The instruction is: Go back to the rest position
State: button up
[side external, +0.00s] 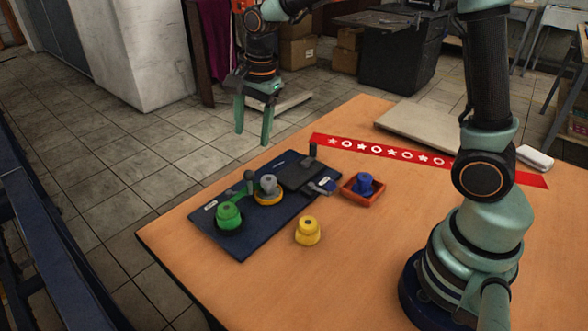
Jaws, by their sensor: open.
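My gripper (254,118) hangs in the air over the far left edge of the wooden table (374,254). Its two green fingers point down and stand apart, with nothing visible between them. The fingertips show above and behind the dark blue mat (240,246), clear of the things on it. My arm reaches across the top of the picture from its base at the right of the table; part of it is cut off by the upper edge.
The mat carries a green knobbed piece (229,216), a grey one (268,185) on a yellow ring, and a dark plate (301,176). A yellow piece (308,232) and a red tray (350,194) holding a blue piece (365,183) stand nearby. A red patterned strip (470,170) lies behind. The front table is clear.

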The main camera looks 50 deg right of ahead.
jog(key=s+d+r+n+t, duration=0.1)
jog(key=s+d+r+n, duration=0.1)
jog(key=s+n, duration=0.5)
jog(key=s+d+r+n+t, duration=0.2)
jog(key=s+r+n, duration=0.2)
jog(key=s+n, duration=0.4)
jog(key=shift+s+d+r, duration=0.15)
jog(key=shift+s+d, duration=0.15)
